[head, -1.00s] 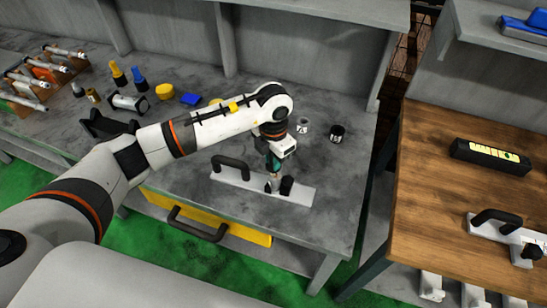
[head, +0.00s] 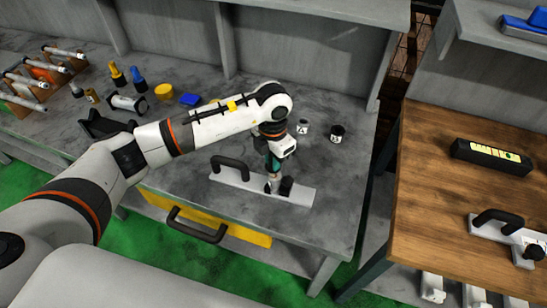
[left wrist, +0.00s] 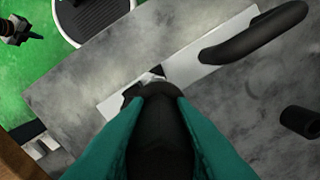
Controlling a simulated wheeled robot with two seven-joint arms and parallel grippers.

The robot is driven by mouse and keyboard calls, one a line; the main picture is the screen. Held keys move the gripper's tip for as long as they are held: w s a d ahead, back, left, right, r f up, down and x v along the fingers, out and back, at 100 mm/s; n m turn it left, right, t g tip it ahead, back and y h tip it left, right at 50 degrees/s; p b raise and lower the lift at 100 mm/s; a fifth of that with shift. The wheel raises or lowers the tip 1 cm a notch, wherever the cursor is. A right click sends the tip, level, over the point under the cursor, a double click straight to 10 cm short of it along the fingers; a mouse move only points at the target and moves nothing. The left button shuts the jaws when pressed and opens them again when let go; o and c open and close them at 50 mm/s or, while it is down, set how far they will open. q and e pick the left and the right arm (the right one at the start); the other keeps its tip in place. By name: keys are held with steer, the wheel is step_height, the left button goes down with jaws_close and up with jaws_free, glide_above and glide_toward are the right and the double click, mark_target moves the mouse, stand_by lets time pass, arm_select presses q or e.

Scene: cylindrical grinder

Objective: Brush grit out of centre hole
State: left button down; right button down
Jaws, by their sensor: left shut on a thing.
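A white plate (head: 302,197) with a black arched handle (head: 230,166) lies on the grey bench; the plate also shows in the left wrist view (left wrist: 205,72). A short black cylindrical piece (head: 287,186) stands on the plate, right of the handle. My left gripper (head: 273,166), with teal fingers, points down over the plate just left of that piece. In the left wrist view it is shut on a dark, rounded tool (left wrist: 160,130), perhaps the brush. A small pale piece (left wrist: 150,77) shows past the tool's end. The centre hole and any grit are hidden. My right gripper is not in view.
Two small cups, one grey (head: 303,127) and one black (head: 336,134), stand behind the plate. Bottles (head: 118,74), a yellow pot (head: 165,92) and a rack of rods (head: 42,75) stand at left. A wooden table (head: 440,190) is at right.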

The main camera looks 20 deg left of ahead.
arm_select(q)
steer(key=shift+w+d+b, duration=0.2)
steer(key=shift+d+b, duration=0.1)
steer(key=shift+d, duration=0.2)
steer(key=shift+a, duration=0.2)
steer(key=shift+s+a, duration=0.25)
steer(key=shift+a, duration=0.15)
steer(key=shift+w+d, duration=0.1)
steer(key=shift+d, duration=0.1)
steer(key=shift+w+d+b, duration=0.2)
steer(key=shift+d+b, duration=0.1)
steer(key=shift+d, duration=0.1)
steer(key=shift+a, duration=0.15)
steer(key=shift+s+a, duration=0.25)
steer(key=shift+a, duration=0.2)
steer(key=shift+d, duration=0.15)
